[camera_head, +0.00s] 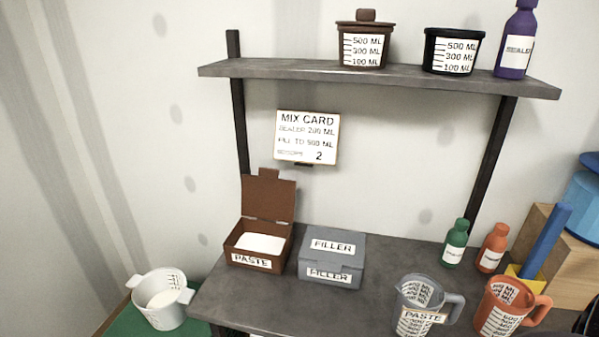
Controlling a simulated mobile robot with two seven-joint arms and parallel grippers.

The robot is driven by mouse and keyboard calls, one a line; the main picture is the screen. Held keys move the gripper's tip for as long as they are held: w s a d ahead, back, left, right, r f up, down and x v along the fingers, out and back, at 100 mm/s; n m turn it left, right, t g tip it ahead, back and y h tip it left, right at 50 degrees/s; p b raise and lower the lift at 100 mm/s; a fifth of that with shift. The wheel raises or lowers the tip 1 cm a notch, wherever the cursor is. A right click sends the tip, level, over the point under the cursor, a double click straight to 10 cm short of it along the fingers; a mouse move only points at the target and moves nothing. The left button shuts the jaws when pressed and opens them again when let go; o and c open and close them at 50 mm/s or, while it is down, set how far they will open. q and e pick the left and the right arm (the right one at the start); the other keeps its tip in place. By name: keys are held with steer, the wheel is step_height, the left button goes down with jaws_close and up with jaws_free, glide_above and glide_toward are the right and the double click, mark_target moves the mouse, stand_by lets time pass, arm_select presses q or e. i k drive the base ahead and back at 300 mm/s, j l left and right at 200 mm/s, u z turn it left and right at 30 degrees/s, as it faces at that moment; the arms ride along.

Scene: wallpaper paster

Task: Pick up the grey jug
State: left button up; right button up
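The grey jug (414,303) stands upright on the dark grey table (378,262) near its front edge. The lower ends of both jugs are near or beyond the bottom edge of the view.
An open brown PASTE box (249,260) and a closed grey FILLER box (331,273) stand left of the jugs. Green (455,245) and orange (492,249) bottles stand behind them. A shelf (300,70) with containers overhangs the back. A white bucket (161,300) stands left.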

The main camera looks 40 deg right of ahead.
mark_target(421, 297)
steer(key=z, duration=2.05)
